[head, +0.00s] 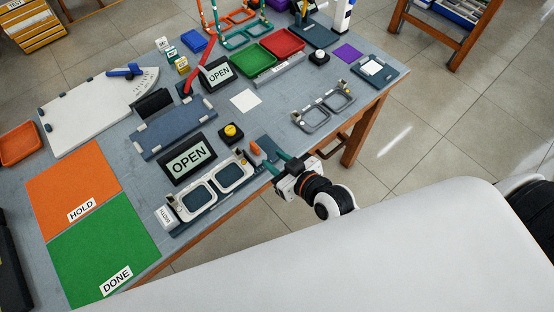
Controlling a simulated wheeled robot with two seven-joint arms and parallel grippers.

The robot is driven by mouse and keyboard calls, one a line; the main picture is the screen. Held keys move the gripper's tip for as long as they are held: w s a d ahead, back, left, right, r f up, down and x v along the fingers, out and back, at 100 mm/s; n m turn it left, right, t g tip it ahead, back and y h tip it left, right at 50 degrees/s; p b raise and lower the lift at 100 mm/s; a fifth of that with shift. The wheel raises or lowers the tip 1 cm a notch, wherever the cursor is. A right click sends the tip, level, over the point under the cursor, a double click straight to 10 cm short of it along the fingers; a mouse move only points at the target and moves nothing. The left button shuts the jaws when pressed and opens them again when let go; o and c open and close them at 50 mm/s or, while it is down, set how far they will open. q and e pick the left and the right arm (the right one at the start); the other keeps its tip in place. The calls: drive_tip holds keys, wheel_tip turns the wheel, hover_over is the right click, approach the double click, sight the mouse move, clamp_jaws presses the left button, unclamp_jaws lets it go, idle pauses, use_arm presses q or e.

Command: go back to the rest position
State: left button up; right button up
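My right gripper (276,162) is at the near edge of the table, just right of a fixture holding a pale eyeglass frame (215,186). Its two teal fingers look apart, with nothing visible between them. A small orange piece (254,147) and a blue-grey plate stand just beyond the fingertips; I cannot tell whether they touch. A second, grey eyeglass frame (325,108) rests on a stand farther right. My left gripper is out of view.
The table (205,235) is crowded. An orange HOLD mat (70,180) and a green DONE mat (105,245) lie at left. Two OPEN signs (188,158), a yellow-topped button (231,133), and green (252,60) and red (282,43) trays stand beyond. The floor right of the table is clear.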

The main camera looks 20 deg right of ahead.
idle(0.4)
drive_tip(key=s+d+f+g+h, duration=0.15)
drive_tip(key=s+f, duration=0.25)
drive_tip(key=f, duration=0.5)
drive_tip(key=s+d+f+m+g, duration=0.1)
drive_tip(key=s+d+f+g, duration=0.15)
drive_tip(key=f, duration=0.75)
drive_tip(key=s+d+f+g+h, duration=0.1)
drive_tip(key=s+f+g, duration=0.1)
drive_tip(key=s+f, duration=0.5)
drive_tip(key=s+d+f+g+h, duration=0.1)
drive_tip(key=s+d+f+g, duration=0.1)
drive_tip(key=s+f, duration=0.5)
drive_tip(key=s+d+f+g+h, duration=0.1)
drive_tip(key=s+d+f+g, duration=0.2)
drive_tip(key=s+f, duration=0.5)
drive_tip(key=s, duration=0.4)
drive_tip(key=shift+s+f+m+g, duration=0.2)
drive_tip(key=shift+f+m+g, duration=0.1)
clamp_jaws()
drive_tip(key=shift+w+a, duration=0.1)
drive_tip(key=shift+w, duration=0.05)
